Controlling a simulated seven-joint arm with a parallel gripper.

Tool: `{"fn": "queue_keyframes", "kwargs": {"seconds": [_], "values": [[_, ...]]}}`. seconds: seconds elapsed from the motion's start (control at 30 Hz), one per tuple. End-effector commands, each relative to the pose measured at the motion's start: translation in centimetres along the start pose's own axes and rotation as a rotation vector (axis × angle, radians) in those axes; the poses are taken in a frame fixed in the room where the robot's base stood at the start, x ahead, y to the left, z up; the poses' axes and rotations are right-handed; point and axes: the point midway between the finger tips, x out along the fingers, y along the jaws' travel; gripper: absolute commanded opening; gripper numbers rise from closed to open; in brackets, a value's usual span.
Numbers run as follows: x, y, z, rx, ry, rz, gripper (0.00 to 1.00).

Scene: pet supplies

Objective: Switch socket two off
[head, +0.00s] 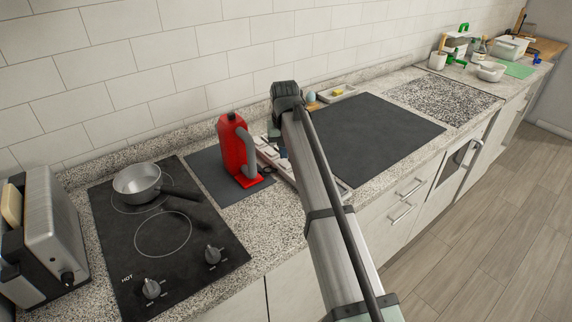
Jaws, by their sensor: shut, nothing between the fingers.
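A white strip with reddish parts, which looks like the socket strip (268,154), lies on the counter right of the red kettle-like container. My arm crosses in front of it and hides its right part. I cannot make out socket two or the position of its switch. My gripper (277,138) points down over the strip, mostly hidden behind my own arm; only a small dark and grey-green bit of it shows. It is shut and empty. Whether its fingertips touch the strip is hidden.
The red container (236,149) with a grey handle stands close left of the strip on a dark mat (204,168). A pan (138,184) sits on the black hob (200,240). A toaster (45,235) stands far left. A large dark panel (375,132) lies clear on the right.

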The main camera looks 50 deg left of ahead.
Motion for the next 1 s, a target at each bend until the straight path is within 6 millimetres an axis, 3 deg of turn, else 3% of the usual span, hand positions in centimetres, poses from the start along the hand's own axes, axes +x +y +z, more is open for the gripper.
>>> {"fn": "queue_keyframes", "kwargs": {"seconds": [0.7,1.0], "values": [[-4.6,0.0,-0.8,0.0,0.001,0.0,0.0],[-5.0,0.0,-0.8,0.0,0.001,0.0,0.0]]}}
